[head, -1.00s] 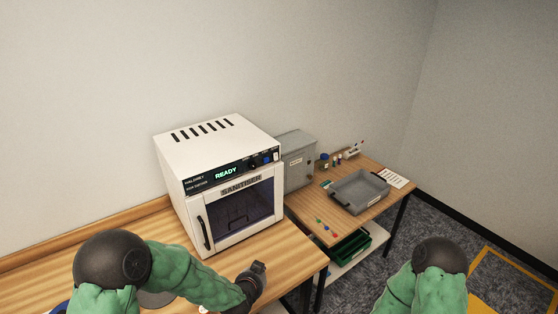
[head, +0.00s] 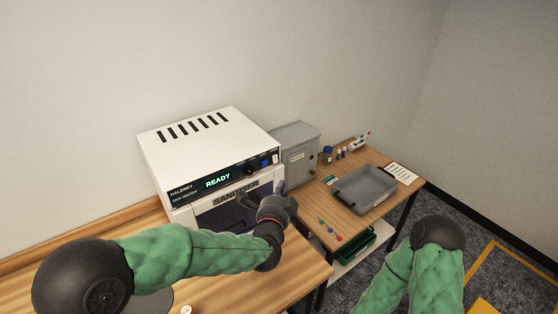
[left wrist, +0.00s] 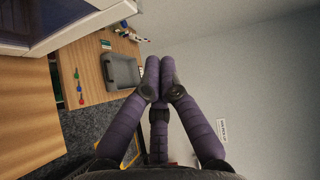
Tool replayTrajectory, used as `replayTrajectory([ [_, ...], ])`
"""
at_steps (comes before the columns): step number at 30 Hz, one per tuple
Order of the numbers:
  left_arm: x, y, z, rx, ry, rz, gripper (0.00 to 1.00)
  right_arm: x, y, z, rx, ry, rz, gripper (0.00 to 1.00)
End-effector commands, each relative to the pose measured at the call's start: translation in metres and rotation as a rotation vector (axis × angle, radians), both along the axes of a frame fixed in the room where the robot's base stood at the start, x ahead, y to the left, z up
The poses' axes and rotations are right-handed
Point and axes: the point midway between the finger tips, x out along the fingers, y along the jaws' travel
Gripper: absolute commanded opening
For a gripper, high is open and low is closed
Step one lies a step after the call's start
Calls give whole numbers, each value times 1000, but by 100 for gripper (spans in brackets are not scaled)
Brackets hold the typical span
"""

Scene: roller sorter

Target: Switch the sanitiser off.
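The sanitiser (head: 205,145) is a white box on the wooden bench, with a dark control panel and a lit green READY display (head: 218,182). Dark knobs (head: 253,167) and a small pale switch-like part (head: 276,158) sit at the panel's right end. My left gripper (head: 281,187) is in front of the door's upper right, just below that end of the panel. In the left wrist view its purple fingers (left wrist: 159,78) are drawn together with nothing between them. It hides part of the door. My right gripper is out of view; only my right arm shows.
A grey metal box (head: 298,150) stands right of the sanitiser. A side table holds a grey tray (head: 363,192), small bottles (head: 328,155) and several coloured pieces (head: 330,230). A green crate (head: 352,246) is below. Bench space in front of the sanitiser is mostly clear.

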Motion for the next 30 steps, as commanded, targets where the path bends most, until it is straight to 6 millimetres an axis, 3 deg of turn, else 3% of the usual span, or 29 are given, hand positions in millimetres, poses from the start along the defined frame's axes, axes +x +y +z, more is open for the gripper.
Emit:
replayTrajectory([
  [11,11,-2,-2,-2,1,1,0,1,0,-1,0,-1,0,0],
  [28,102,-16,-14,-2,2,1,0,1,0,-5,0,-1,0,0],
  [30,110,-7,-15,-1,2,3,0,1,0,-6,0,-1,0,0],
])
